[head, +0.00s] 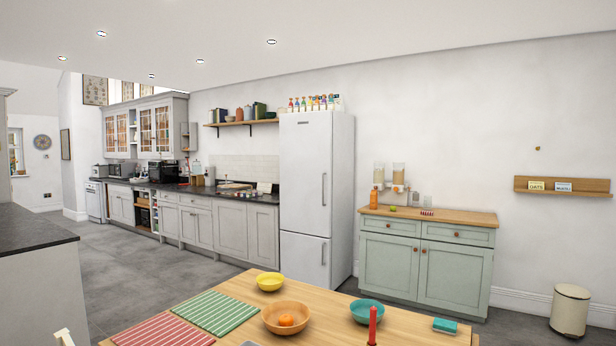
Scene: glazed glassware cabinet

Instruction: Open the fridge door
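The fridge (344,190) is a tall white fridge-freezer against the back wall, near the middle of the head view. Its large upper door (302,170) looks shut, with a vertical handle (323,188) on its right side. Its smaller lower door (302,260) also looks shut and has its own vertical handle (323,254). The table in front hides part of the fridge's foot. My gripper is not in this view, and no part of my arm shows near the fridge.
A wooden dining table (420,335) with bowls, striped mats and a red candle stands in the foreground. A green cabinet (440,270) is right of the fridge. Grey counter units (230,230) are left of it. Open grey floor (130,265) lies left of the table.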

